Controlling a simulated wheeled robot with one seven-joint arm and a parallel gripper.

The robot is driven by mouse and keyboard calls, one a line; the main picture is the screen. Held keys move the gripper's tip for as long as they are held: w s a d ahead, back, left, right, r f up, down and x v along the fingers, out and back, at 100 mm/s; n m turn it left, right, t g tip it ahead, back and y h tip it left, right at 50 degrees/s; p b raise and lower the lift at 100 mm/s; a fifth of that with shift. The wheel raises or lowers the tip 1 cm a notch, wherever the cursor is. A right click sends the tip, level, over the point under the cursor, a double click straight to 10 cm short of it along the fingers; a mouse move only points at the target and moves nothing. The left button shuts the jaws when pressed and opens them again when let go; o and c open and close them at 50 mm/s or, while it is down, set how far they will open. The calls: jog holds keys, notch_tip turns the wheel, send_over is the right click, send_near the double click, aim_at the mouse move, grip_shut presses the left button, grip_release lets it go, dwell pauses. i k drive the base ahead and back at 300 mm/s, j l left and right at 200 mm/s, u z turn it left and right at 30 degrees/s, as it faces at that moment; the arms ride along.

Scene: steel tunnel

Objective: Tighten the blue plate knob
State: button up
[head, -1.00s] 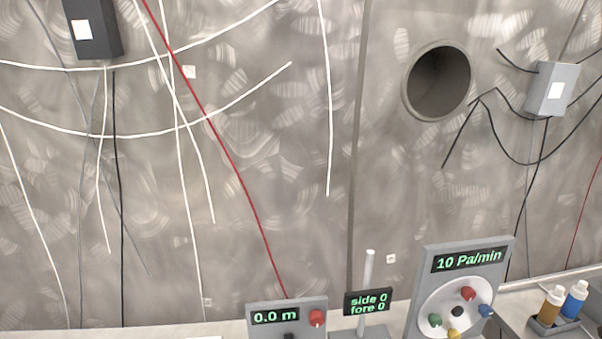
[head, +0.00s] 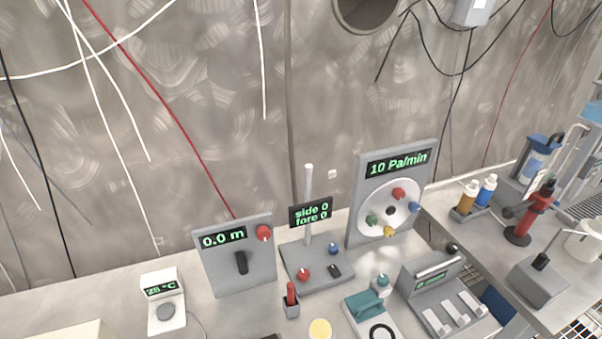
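A grey upright panel (head: 364,228) stands on the bench right of centre in the head view, with a display reading "10 Pa/min". A round white plate (head: 374,208) is set in it, with a dark centre. Four coloured knobs sit around the plate: a red knob (head: 398,194) at the top, a green knob (head: 372,220) at the left, a yellow knob (head: 389,231) at the bottom and the blue plate knob (head: 416,208) at the right. My gripper is not in view.
Left of the panel are a "side 0 fore 0" stand (head: 318,278) and a "0.0 m" panel (head: 215,272). A teal-handled device (head: 366,305) and a grey switch box (head: 445,300) stand in front. Bottles (head: 487,190) and a red stand (head: 532,215) are at right.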

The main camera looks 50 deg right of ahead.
aim_at(413, 206)
jog(key=z, duration=1.4)
jog(key=k+j+z, duration=0.25)
jog(key=k+j, duration=0.25)
